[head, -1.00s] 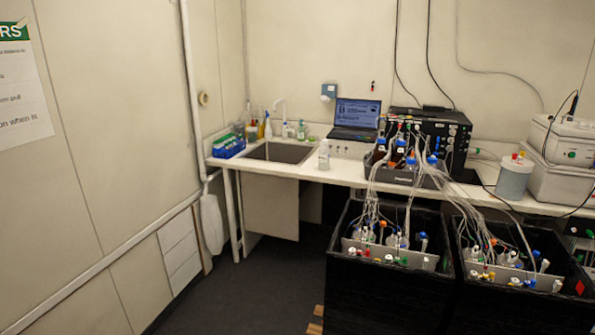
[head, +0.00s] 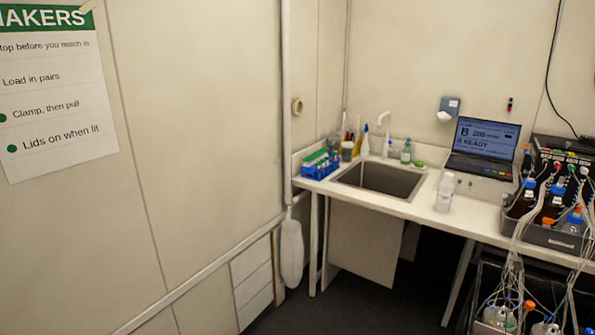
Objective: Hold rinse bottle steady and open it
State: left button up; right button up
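A translucent white bottle with a white top (head: 445,192) stands upright on the white counter, right of the sink and in front of the laptop. It appears to be the rinse bottle; its label is too small to read. Its top looks in place. Nothing touches it. Neither of my grippers shows in the head view.
The sink (head: 382,179) is set into the counter (head: 418,208). A blue rack (head: 320,165) and several small bottles stand around it. The laptop (head: 482,148) stands behind the bottle. A tray of tubed bottles (head: 552,235) is at right. The floor before the counter looks clear.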

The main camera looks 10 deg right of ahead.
aim_at(445, 192)
jog(key=i+z, duration=0.15)
jog(key=i, duration=0.65)
jog(key=i+j+z, duration=0.2)
jog(key=i, duration=0.6)
